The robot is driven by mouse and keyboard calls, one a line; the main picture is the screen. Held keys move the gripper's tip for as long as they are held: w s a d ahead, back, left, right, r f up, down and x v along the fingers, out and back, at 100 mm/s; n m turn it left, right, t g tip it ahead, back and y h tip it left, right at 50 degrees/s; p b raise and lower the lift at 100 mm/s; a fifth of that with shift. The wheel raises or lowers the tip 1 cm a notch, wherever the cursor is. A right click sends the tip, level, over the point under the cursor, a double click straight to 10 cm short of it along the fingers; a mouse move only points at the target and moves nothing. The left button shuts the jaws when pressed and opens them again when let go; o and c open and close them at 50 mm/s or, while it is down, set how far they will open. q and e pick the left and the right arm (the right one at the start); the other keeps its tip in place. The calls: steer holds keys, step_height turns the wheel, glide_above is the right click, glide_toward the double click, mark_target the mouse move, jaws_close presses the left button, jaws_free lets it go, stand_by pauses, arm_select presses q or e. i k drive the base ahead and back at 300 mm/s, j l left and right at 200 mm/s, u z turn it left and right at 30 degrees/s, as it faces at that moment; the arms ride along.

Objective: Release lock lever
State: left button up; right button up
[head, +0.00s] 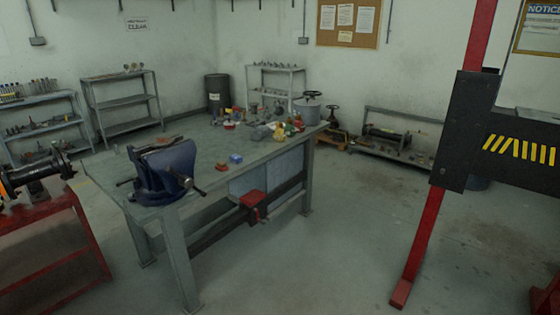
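No lock lever can be made out for certain. A blue bench vise (165,170) is bolted to the near left corner of a grey metal workbench (205,152), with its bar handle pointing to the front right. A dark flanged pipe or valve body (35,178) lies on a red cart at the left edge. A valve with a dark handwheel (333,112) shows beyond the far end of the bench. Small colourful parts (285,130) sit at the bench's far end. Neither of my grippers is in view.
The red cart (65,235) stands left of the bench. A red post (437,190) with a black, yellow-striped housing (510,140) blocks the right side. Shelves (125,100) and a dark drum (217,92) line the back. The floor (340,235) between bench and post is clear.

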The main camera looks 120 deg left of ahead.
mark_target(135, 177)
steer(key=u, duration=4.85)
steer(key=i+l+u, duration=0.3)
steer(key=i+l, duration=0.2)
steer(key=i, duration=0.15)
